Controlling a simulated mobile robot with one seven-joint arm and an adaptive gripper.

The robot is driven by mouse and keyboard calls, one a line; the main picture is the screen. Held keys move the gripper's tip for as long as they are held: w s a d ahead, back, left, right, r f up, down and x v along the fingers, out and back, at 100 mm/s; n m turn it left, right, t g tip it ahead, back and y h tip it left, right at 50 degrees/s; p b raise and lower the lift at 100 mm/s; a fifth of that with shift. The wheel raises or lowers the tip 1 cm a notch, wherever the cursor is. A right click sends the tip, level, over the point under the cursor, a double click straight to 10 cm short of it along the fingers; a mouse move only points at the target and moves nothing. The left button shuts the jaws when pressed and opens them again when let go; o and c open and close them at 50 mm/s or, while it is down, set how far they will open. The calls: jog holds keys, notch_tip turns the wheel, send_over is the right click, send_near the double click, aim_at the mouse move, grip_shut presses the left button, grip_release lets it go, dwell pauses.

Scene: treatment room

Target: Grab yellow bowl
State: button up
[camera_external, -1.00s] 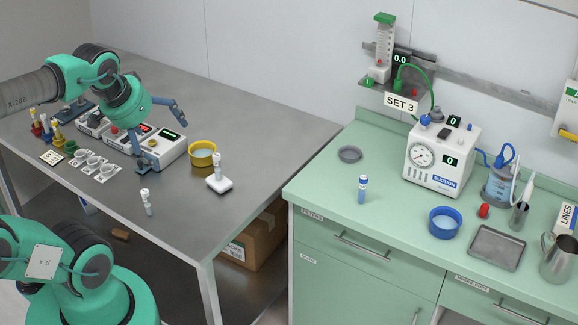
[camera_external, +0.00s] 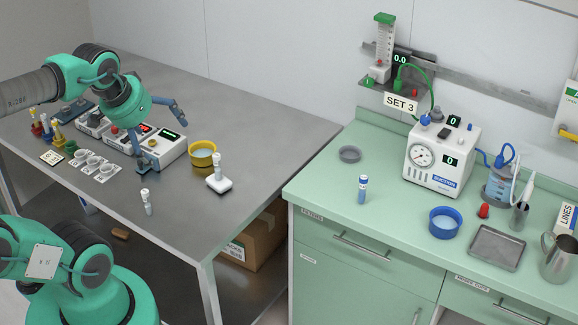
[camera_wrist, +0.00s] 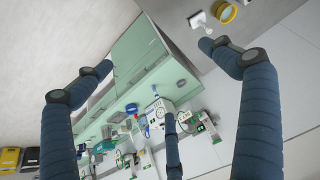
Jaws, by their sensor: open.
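The yellow bowl (camera_external: 203,159) stands upright on the grey metal table, to the right of a white device with a green display. It also shows at the top edge of the wrist view (camera_wrist: 227,13), partly cut off. My gripper (camera_external: 165,138) is above the table, to the left of the bowl and over the white device. Its fingers are spread wide and nothing is between them. In the wrist view the bowl lies beyond the tip of the right finger, outside the spread of the fingers.
A white stand with a small bottle (camera_external: 219,185) is close in front of the bowl. A small vial (camera_external: 147,203) stands near the table's front edge. White cups (camera_external: 93,162) and coloured-cap bottles are at the left. The table behind the bowl is clear. A green counter (camera_external: 330,185) is to the right.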

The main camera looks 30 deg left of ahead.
jog(key=shift+c, duration=0.4)
jog(key=w+a+f+n+g+b, duration=0.15)
jog(key=w+a, duration=0.25)
jog(key=w, duration=0.5)
jog(key=w+a+f+n, duration=0.15)
jog(key=w+a, duration=0.25)
jog(key=w, duration=0.6)
jog(key=w+a+f+n+g, duration=0.1)
jog(key=w+a+f, duration=0.3)
jog(key=w, duration=0.5)
jog(key=w+a+f+n, duration=0.1)
jog(key=w+a+f, duration=0.4)
jog(key=f, duration=0.3)
jog(key=w+a+f+n+g+b, duration=0.1)
jog(key=w+a+f, duration=0.4)
jog(key=a+f, duration=0.2)
jog(key=w+a+f+g, duration=0.1)
jog(key=w+a+f, duration=0.5)
jog(key=f, duration=0.3)
jog(key=shift+a+f+n+y, duration=0.2)
jog(key=shift+a+n+y, duration=0.05)
jog(key=shift+n+y, duration=0.15)
